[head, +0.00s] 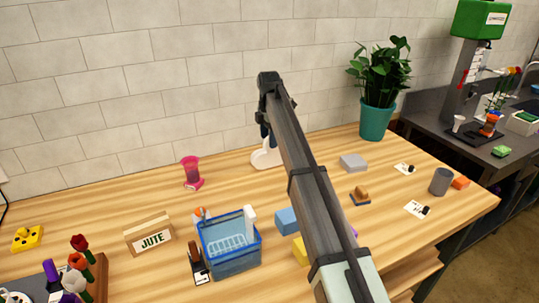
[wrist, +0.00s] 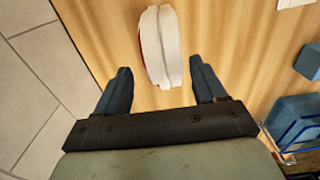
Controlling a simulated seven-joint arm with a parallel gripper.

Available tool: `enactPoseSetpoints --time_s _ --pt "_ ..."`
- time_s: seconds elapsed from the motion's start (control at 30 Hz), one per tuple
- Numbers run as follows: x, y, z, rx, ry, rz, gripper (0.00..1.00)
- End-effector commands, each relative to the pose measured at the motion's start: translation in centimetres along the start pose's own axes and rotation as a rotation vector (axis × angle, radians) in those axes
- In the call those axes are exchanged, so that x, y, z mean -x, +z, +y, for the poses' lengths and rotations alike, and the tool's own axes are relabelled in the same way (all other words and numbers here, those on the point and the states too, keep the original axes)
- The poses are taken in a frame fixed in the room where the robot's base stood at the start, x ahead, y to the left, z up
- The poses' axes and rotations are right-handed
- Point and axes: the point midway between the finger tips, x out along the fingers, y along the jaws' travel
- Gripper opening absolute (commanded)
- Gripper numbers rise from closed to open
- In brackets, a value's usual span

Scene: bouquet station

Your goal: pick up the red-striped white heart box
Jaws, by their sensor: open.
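The white heart box (wrist: 161,46) lies on the wooden table, just ahead of and between my fingertips in the wrist view. A thin red edge shows along its left side; the stripes cannot be made out. In the head view the white box (head: 262,160) is near the wall, partly hidden behind my arm. My gripper (wrist: 160,66) is open, with its two blue fingers apart on either side of the box's near part and nothing held. In the head view my gripper (head: 265,130) is mostly hidden by the arm, above the box.
A pink hourglass-shaped item (head: 192,172) stands left of the box. A blue basket (head: 229,242) and a JUTE box (head: 149,234) are nearer the front. A grey block (head: 353,162) and a potted plant (head: 378,85) are to the right. Bare tabletop surrounds the box.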

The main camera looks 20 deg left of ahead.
Motion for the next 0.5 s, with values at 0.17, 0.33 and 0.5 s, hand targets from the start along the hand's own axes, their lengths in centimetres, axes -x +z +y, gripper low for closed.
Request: enactPoseSetpoints --time_s 0.17,0.33,0.5 --pt "-1.1 -0.1 -0.3 0.000 -0.001 0.000 0.70" --pt "-3.2 -0.1 -0.9 0.000 -0.001 0.000 0.70" --pt "-5.0 -0.1 -0.8 0.001 -0.001 0.000 0.70"
